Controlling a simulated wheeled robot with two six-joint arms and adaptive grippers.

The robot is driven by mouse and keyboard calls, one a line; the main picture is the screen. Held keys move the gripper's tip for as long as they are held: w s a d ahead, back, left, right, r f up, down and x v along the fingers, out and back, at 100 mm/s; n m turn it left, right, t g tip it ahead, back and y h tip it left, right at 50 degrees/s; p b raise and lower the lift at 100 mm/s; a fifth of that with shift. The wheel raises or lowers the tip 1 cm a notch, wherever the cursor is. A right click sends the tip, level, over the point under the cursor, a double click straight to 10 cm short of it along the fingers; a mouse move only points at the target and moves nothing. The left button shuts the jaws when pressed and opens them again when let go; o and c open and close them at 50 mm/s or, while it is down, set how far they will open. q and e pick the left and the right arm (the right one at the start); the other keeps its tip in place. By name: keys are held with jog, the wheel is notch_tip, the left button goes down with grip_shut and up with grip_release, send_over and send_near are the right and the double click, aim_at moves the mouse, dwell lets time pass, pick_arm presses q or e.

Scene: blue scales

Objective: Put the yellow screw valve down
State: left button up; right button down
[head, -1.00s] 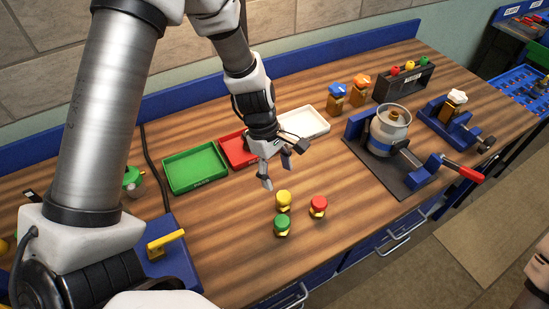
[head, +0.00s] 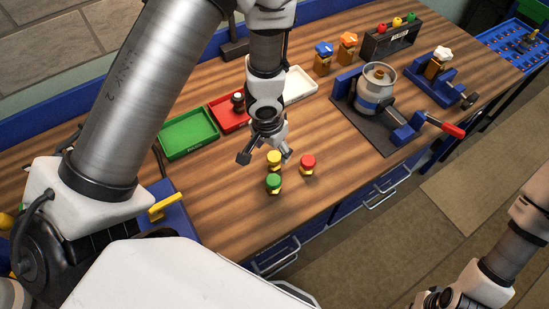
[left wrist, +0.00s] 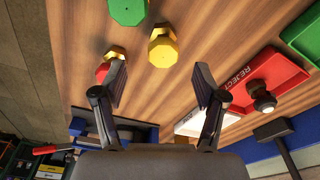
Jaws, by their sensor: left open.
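The yellow screw valve (head: 274,158) stands on the wooden table between a green-topped valve (head: 273,183) and a red-topped valve (head: 308,163). My left gripper (head: 264,160) is open, just above and behind the yellow valve in the head view. In the left wrist view the yellow valve (left wrist: 163,50) is beyond the spread fingertips (left wrist: 160,85), with nothing between the fingers. It is apart from both fingers there. The green valve (left wrist: 128,8) and the partly hidden red valve (left wrist: 104,70) flank it.
A fixture with a metal cylinder (head: 376,88) stands to the right. Table front right of the valves is clear.

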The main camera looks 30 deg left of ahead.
aim_at(274, 156)
pick_arm(q)
jog(key=f+b, duration=0.1)
jog(key=f, duration=0.1)
jog(key=w+f+b, duration=0.1)
jog(key=f, duration=0.1)
jog(key=f+b, duration=0.1)
jog(key=f, duration=0.1)
jog(key=shift+w+a+f, duration=0.1)
jog(key=shift+w+f, duration=0.1)
jog(key=shift+w, duration=0.05)
jog(key=shift+r, duration=0.15)
jog(key=c, duration=1.3)
grip_shut()
jog(key=shift+r, duration=0.1)
